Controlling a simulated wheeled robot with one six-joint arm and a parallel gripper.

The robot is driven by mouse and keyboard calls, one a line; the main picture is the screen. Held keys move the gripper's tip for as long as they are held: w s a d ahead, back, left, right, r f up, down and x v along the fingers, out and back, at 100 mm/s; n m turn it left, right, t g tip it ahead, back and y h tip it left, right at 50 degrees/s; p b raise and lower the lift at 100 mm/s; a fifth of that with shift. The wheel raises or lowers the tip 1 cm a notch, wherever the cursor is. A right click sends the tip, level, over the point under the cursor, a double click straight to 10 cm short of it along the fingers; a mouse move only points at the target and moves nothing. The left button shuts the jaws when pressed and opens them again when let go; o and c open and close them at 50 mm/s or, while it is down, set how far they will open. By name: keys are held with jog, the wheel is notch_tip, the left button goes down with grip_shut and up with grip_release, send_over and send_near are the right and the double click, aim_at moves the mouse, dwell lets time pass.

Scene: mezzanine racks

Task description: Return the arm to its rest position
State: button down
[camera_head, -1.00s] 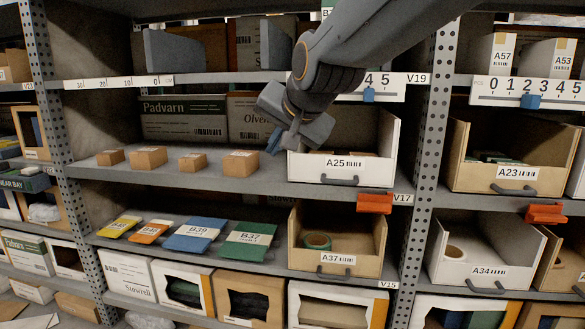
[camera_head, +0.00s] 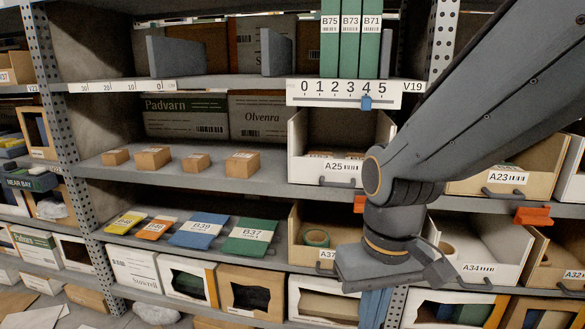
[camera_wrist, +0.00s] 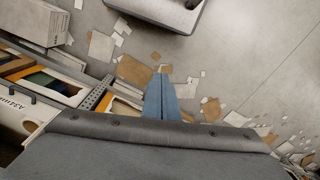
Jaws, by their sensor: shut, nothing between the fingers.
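My gripper (camera_head: 375,306) hangs in front of the lower right shelves in the head view, its blue fingers pointing down past the bottom edge. In the wrist view its two blue fingers (camera_wrist: 160,98) lie side by side, shut, with nothing between them. My arm crosses from the upper right and hides part of bins A25, A37 and A34.
The white bin A25 (camera_head: 338,167), bin A37 (camera_head: 326,257) and bin A34 (camera_head: 478,268) stand on shelves close behind my arm. An orange clip (camera_head: 532,216) is at the right. The wrist view shows floor (camera_wrist: 245,60) strewn with paper and cardboard scraps.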

jog(key=d+r+m+p, duration=0.2)
jog(key=d+r+p, duration=0.5)
jog(key=p, duration=0.6)
jog(key=shift+s+d+r, duration=0.15)
jog(key=shift+s+r, duration=0.15)
jog(key=shift+r, duration=0.2)
